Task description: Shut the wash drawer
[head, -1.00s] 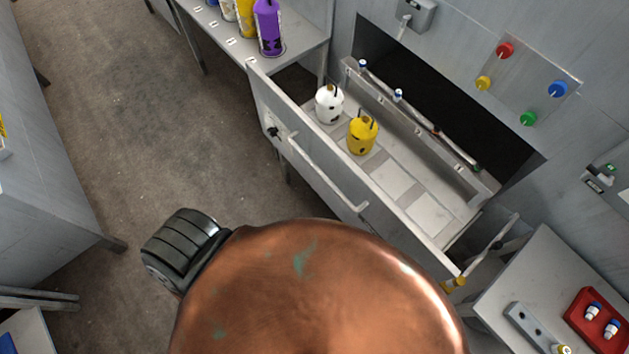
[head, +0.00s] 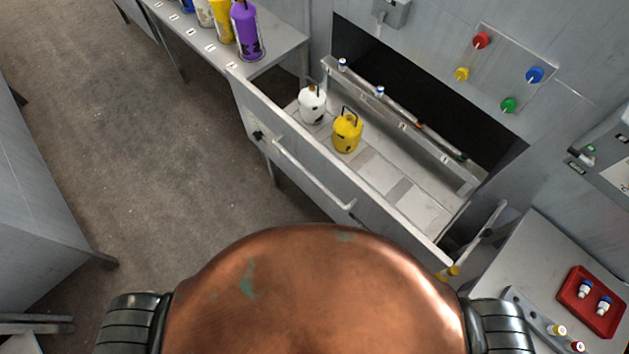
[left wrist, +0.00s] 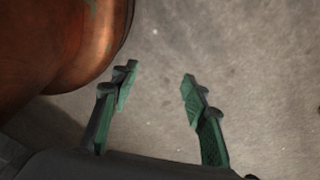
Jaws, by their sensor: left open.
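The wash drawer (head: 390,216) stands pulled out from the grey machine front in the head view, with a long bar handle (head: 312,178) on its front panel. Inside it a white canister (head: 312,104) and a yellow canister (head: 347,132) stand upright at the left end. The dark opening (head: 400,85) behind the drawer is exposed. My left gripper (left wrist: 158,88) shows only in the left wrist view, open and empty above bare floor, next to my copper body. My right gripper is not in view.
A bench with several bottles, including a purple one (head: 246,32), stands left of the drawer. A side table with a red tray (head: 591,302) is at the lower right. Four-coloured knobs sit on a wall panel (head: 510,62). Floor (head: 180,150) is clear in front.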

